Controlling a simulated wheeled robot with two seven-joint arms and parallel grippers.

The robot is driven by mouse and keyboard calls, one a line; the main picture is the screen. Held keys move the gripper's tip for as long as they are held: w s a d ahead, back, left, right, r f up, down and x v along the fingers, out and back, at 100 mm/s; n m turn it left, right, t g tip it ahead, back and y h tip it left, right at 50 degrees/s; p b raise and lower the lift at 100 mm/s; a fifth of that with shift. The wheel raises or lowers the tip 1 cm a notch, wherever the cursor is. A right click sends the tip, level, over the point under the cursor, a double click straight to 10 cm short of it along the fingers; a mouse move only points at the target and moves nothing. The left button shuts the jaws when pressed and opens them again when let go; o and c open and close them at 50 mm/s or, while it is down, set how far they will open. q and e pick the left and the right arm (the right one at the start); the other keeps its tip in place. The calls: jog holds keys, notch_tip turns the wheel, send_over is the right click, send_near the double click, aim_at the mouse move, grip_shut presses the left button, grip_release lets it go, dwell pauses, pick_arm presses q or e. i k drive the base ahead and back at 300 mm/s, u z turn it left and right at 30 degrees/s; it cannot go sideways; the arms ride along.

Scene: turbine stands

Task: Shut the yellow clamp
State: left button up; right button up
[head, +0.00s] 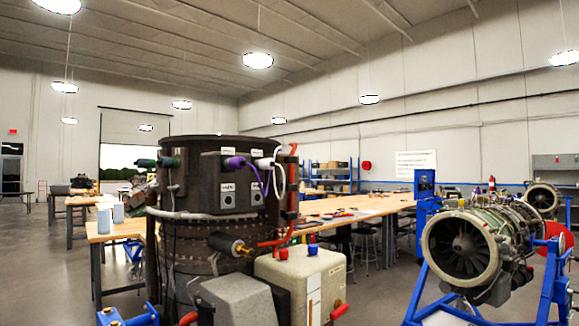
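No part that I can clearly make out as a yellow clamp shows in the head view. A small brass-yellow fitting (241,248) sits at the end of a black cylinder on the front of the large dark drum-shaped turbine unit (205,205); I cannot tell whether it belongs to a clamp. A red pipe (279,241) runs beside it and up the drum's right side. The back of the drum is hidden. Neither of my grippers is in view.
A cream box (300,278) with red and blue caps and a grey block (237,300) stand before the drum. Blue stand parts (128,318) show at the lower left. A jet engine (470,248) on a blue stand is at right. Long wooden tables (350,205) stand behind.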

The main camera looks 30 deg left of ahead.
aim_at(285, 159)
jog(key=k, duration=0.5)
jog(key=u, duration=1.75)
jog(key=i, duration=0.7)
jog(key=z, duration=2.35)
